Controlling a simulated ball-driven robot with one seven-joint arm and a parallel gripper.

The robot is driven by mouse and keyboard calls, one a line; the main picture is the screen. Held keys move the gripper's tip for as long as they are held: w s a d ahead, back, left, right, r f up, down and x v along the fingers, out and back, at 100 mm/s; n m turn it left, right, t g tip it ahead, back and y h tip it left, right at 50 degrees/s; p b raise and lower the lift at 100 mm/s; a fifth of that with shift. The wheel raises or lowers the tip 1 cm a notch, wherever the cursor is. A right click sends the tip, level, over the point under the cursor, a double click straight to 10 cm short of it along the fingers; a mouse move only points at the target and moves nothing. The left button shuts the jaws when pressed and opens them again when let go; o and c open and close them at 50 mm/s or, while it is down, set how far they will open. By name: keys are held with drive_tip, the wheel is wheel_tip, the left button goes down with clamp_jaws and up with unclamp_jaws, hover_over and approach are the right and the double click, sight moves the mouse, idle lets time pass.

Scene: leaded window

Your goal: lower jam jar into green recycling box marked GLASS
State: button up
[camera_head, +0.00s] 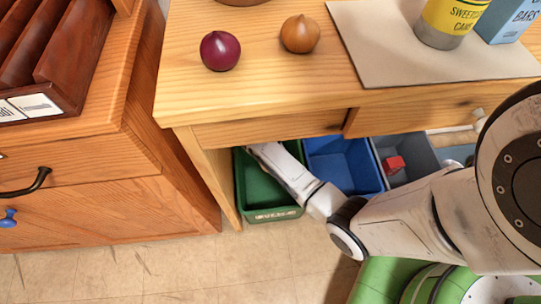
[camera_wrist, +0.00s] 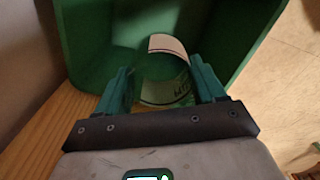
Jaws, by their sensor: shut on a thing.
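The green box (camera_head: 277,214) stands on the floor under the wooden table, with pale lettering on its front that I cannot fully read. My arm reaches down into it in the head view, and the jar and fingertips are hidden there. In the wrist view my gripper (camera_wrist: 162,75) is shut on the jam jar (camera_wrist: 166,92), a see-through jar with a pale label and dark print. The jar is between the two teal fingers. The dark green walls of the box (camera_wrist: 225,30) surround it, and I cannot tell whether it touches the bottom.
A blue box (camera_head: 343,165) and a grey box (camera_head: 412,150) with a red item (camera_head: 393,165) stand to the right of the green one. The table edge (camera_head: 250,110) overhangs the boxes. A wooden cabinet (camera_head: 90,180) stands close on the left.

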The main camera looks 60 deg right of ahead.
wheel_tip(320, 180, down, 21)
drive_tip(key=b, duration=1.3)
drive_tip(key=shift+r+b, duration=0.2)
drive_tip(key=shift+b, duration=0.15)
idle(2.1)
drive_tip(key=shift+f+b, duration=1.45)
drive_tip(key=shift+f, duration=0.45)
idle(1.5)
